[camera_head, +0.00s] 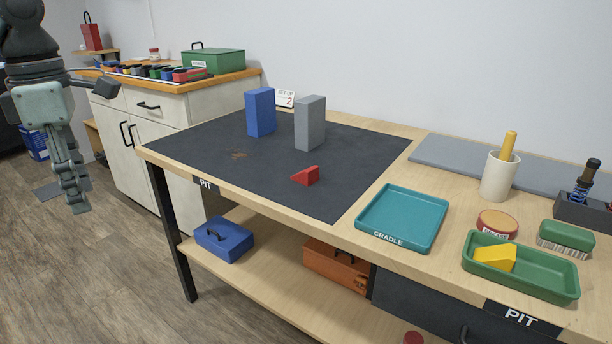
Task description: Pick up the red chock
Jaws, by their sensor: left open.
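The red chock (306,176) is a small wedge on the dark mat (215,160) on the bench. It lies in front of the grey block (310,124), apart from it, with its low end to the left. My left gripper (95,150) is open and empty at the far left, over the floor and well away from the chock. One of its fingers hangs down and the other points right. My right gripper is not in view.
A blue block (260,112) stands upright behind the chock. To the right are a teal tray (440,196) marked CRADLE, a green tray (566,280) with a yellow wedge (495,258), and a white cup (500,178).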

